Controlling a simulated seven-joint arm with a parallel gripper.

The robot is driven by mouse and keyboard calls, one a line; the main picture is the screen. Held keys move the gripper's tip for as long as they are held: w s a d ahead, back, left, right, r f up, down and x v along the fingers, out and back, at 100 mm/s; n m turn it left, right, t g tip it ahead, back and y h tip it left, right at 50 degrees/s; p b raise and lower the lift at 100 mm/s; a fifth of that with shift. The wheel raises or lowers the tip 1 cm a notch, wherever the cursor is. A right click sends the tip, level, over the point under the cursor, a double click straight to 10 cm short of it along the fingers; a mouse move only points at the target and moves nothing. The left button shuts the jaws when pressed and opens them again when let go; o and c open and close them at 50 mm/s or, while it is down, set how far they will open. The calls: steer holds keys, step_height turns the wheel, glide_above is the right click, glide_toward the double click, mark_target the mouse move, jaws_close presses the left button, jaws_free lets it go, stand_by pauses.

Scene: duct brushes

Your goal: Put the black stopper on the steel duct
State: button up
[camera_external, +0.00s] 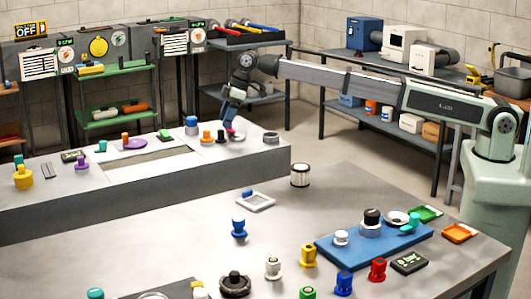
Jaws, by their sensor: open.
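My gripper (230,128) is open and points down, low over the right end of the far grey bench. A small black stopper (221,138) stands on that bench just below and left of the fingers; I cannot tell if they touch it. Another black-topped piece (372,214) sits in a grey ring (370,229) on the blue tray. A short grey steel ring (271,137) lies on the bench right of my gripper. A steel cylinder with a dark top (300,175) stands on the near table. I cannot tell which of these is the steel duct.
Orange (206,137) and blue (192,125) stoppers stand left of my gripper.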

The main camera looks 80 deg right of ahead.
steer(key=v, duration=0.6)
steer(key=shift+r, duration=0.4)
steer(key=shift+s, duration=0.15)
